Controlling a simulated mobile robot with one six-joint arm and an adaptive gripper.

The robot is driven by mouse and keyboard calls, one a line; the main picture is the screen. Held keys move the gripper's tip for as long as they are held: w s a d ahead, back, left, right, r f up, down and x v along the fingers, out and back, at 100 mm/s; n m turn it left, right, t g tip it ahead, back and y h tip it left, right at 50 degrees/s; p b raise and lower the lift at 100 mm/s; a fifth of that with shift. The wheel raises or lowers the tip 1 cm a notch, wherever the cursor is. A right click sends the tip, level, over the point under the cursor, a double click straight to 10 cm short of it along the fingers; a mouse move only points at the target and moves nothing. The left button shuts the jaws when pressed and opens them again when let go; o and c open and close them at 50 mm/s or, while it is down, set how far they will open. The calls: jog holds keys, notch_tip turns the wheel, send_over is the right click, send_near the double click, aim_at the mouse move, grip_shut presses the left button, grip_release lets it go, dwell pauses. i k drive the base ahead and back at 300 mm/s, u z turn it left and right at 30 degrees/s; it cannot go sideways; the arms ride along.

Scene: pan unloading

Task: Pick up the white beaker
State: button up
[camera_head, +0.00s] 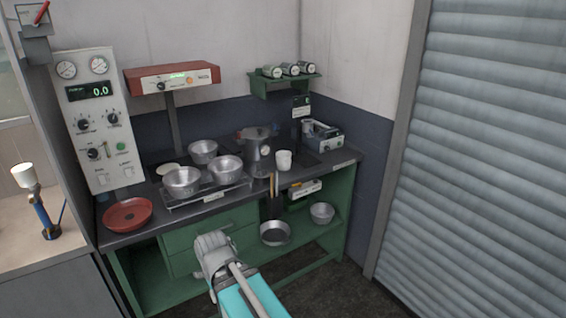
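A small white beaker (284,160) stands upright on the dark top of the green bench, right of the large metal pot. My arm reaches up from the bottom edge, and its grey end with my gripper (209,247) is in front of the bench's green drawers. It is lower than the beaker, to its left, and well apart from it. The fingers are too small and turned away to tell whether they are open or shut.
Several metal pans (183,181) sit on a rack left of the beaker. A tall metal pot (257,150) stands close on its left. A grey device (322,137) is behind right. A dark holder with wooden handles (272,205) is in front. A red pan (127,214) lies far left.

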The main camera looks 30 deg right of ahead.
aim_at(284, 161)
jog(key=k, duration=0.65)
jog(key=z, duration=0.3)
jog(key=i, duration=1.6)
jog(key=u, duration=0.15)
